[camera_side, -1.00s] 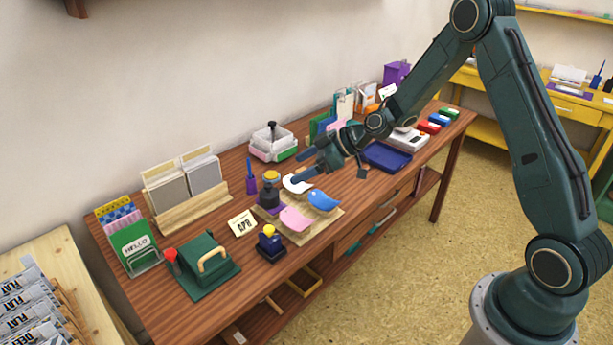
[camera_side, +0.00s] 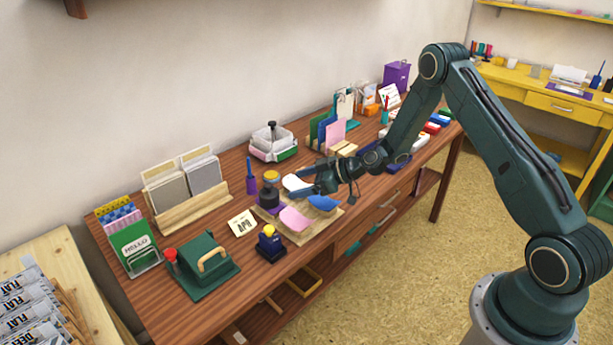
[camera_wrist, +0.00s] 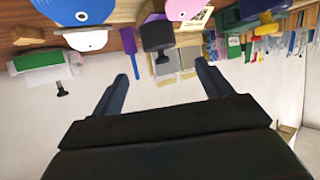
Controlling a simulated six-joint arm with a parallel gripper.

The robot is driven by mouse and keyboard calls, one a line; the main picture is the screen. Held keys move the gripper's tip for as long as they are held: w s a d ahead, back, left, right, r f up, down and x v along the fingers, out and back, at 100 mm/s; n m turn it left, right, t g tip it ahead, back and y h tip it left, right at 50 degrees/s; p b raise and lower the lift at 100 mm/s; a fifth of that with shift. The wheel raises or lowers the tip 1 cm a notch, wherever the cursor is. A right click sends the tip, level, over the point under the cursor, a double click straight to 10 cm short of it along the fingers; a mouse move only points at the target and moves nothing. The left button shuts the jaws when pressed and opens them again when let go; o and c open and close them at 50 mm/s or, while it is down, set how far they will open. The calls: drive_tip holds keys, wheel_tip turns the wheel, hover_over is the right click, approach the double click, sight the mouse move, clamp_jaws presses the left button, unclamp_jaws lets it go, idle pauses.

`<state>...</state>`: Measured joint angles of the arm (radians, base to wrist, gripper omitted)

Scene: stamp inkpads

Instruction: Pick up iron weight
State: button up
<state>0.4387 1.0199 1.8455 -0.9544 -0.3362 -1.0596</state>
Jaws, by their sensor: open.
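What looks like the iron weight (camera_side: 268,197) is a dark, squat cylinder with a narrower top. It stands upright on a purple piece at the left of a wooden board on the desk. In the wrist view the dark weight (camera_wrist: 157,37) shows upside down, ahead of the space between the fingers. My gripper (camera_side: 296,182) is open and empty, held low over the board to the right of the weight. In the wrist view my gripper (camera_wrist: 162,75) has both fingers spread wide, apart from the weight.
Pink (camera_side: 296,219), blue (camera_side: 322,202) and white (camera_side: 294,183) shapes lie on the board (camera_side: 298,239) near my gripper.

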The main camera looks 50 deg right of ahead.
sight(263, 191)
drive_tip(key=x, duration=0.7)
drive_tip(key=shift+w+a+f, duration=0.1)
drive_tip(key=shift+w, duration=0.05)
drive_tip(key=shift+x, duration=2.6)
drive_tip(key=c, duration=1.4)
clamp_jaws()
drive_tip(key=shift+r, duration=0.35)
wheel_tip(263, 191, up, 20)
drive_tip(key=shift+f, duration=0.2)
